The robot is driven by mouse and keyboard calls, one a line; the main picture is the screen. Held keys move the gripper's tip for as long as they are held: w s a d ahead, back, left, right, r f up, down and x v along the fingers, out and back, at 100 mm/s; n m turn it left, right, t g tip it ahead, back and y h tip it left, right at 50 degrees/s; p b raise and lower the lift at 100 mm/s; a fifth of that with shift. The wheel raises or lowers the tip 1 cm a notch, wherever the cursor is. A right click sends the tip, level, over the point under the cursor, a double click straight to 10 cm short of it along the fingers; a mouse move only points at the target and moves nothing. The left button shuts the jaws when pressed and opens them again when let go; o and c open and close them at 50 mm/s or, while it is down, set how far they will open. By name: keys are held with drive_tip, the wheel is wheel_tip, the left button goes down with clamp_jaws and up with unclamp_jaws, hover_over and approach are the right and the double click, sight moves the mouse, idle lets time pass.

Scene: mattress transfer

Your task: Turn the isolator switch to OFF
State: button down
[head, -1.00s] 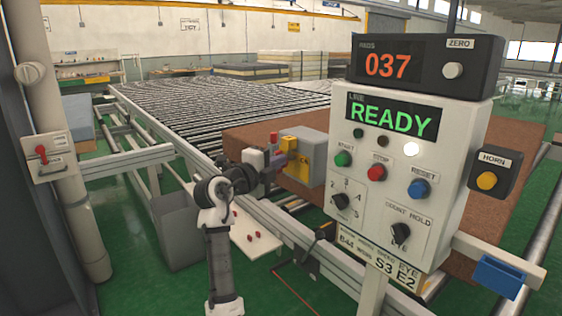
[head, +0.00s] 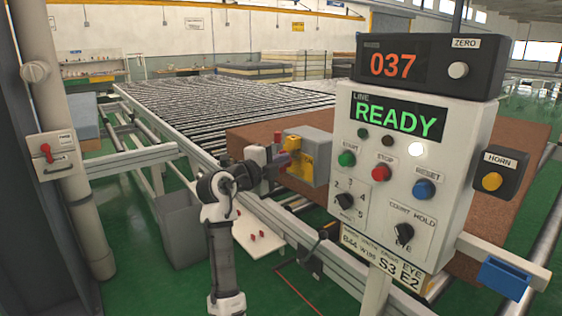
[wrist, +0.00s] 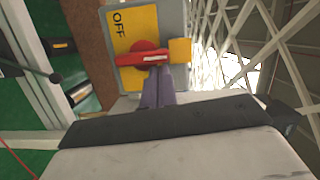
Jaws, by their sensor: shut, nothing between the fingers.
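The isolator switch is a grey box (head: 318,150) with a yellow plate (wrist: 126,27) and a red handle (wrist: 128,60). In the wrist view the word OFF stands on the upper left of the plate, and the handle lies roughly crosswise below it. A yellow block (wrist: 180,50) sits at the handle's right. My gripper (wrist: 156,72) is shut and empty, its fingertips right at the handle's lower edge. I cannot tell if they touch it.
The control panel (head: 405,180) with a READY display stands at the right front. A brown mattress (head: 255,137) lies behind the box. The roller conveyor (head: 225,100) stretches back left. Another red-handled box (head: 60,165) is on the left post.

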drive_tip(key=shift+w+a+r+n, duration=0.15)
drive_tip(key=shift+r+n, duration=0.1)
drive_tip(key=shift+n, duration=0.65)
drive_tip(key=shift+w+a+r+n+g+y+p, duration=0.1)
drive_tip(key=shift+n+g+y+p, duration=0.1)
drive_tip(key=shift+n, duration=0.3)
drive_tip(key=shift+w+r+n+g+y+p, duration=0.1)
drive_tip(key=shift+n+g+p, duration=0.1)
drive_tip(key=shift+n, duration=0.3)
drive_tip(key=shift+w+a+n, duration=0.1)
drive_tip(key=shift+w+n, duration=0.05)
drive_tip(key=shift+n, duration=0.35)
drive_tip(key=shift+w+a+r+n+g+p, duration=0.1)
drive_tip(key=shift+w+a+n+g+p, duration=0.1)
drive_tip(key=shift+n+g+p, duration=0.35)
drive_tip(key=shift+w+a+r+n+g+p, duration=0.15)
drive_tip(key=shift+n+p, duration=0.1)
drive_tip(key=shift+n, duration=0.6)
drive_tip(key=n, duration=0.2)
drive_tip(key=w+n+g, duration=0.1)
drive_tip(key=shift+a+f+h+p, duration=0.15)
drive_tip(key=shift+a+h+p, duration=0.15)
drive_tip(key=shift+h+p, duration=0.1)
drive_tip(key=shift+w+a+f+b, duration=0.25)
drive_tip(key=shift+w+b, duration=0.15)
drive_tip(key=shift+b, duration=0.35)
drive_tip(key=shift+r, duration=0.1)
